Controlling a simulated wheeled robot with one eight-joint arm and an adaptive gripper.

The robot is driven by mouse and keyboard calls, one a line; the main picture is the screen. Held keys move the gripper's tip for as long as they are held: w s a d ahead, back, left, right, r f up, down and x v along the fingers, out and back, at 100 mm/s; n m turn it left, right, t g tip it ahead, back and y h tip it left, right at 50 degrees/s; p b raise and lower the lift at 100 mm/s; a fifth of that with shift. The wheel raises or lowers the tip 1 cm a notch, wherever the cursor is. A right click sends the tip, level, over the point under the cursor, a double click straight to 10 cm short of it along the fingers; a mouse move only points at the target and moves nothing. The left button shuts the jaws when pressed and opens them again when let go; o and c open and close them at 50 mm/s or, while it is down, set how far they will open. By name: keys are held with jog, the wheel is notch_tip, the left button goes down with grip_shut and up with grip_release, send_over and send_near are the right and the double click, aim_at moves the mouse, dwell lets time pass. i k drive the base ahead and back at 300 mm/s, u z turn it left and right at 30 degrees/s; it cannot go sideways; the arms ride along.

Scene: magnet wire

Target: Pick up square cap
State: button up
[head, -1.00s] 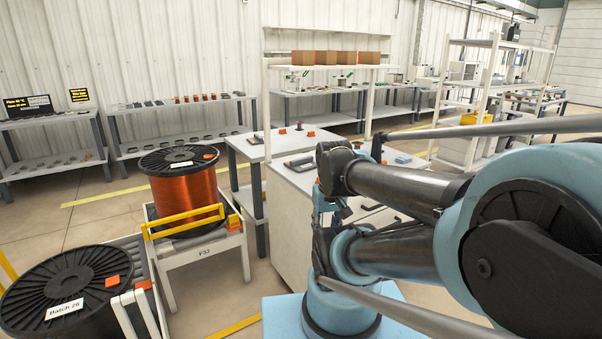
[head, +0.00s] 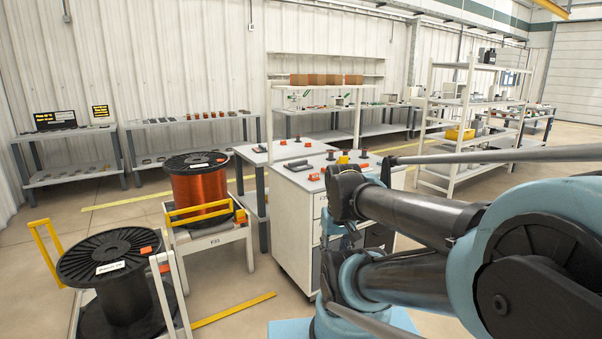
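I cannot pick out a square cap for certain at this size. Small parts stand on the white drawer cabinet (head: 296,216) in the middle: a dark block (head: 303,166), an orange-red piece (head: 314,176), a small yellow piece (head: 343,158) and small dark upright pieces (head: 363,153). My arm covers the cabinet's right part. More small orange and dark pieces lie on the light table (head: 262,154) behind it. My gripper is not in view; only my blue and black arm links show at the right.
A copper-wire spool (head: 199,190) sits on a white stand with a yellow bar, left of the cabinet. A black spool (head: 107,258) is at the lower left. Shelves of small parts line the back wall; a white rack (head: 448,150) stands right.

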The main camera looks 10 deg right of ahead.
aim_at(298, 166)
jog(key=z, duration=0.35)
jog(key=i, duration=1.6)
jog(key=u, duration=0.05)
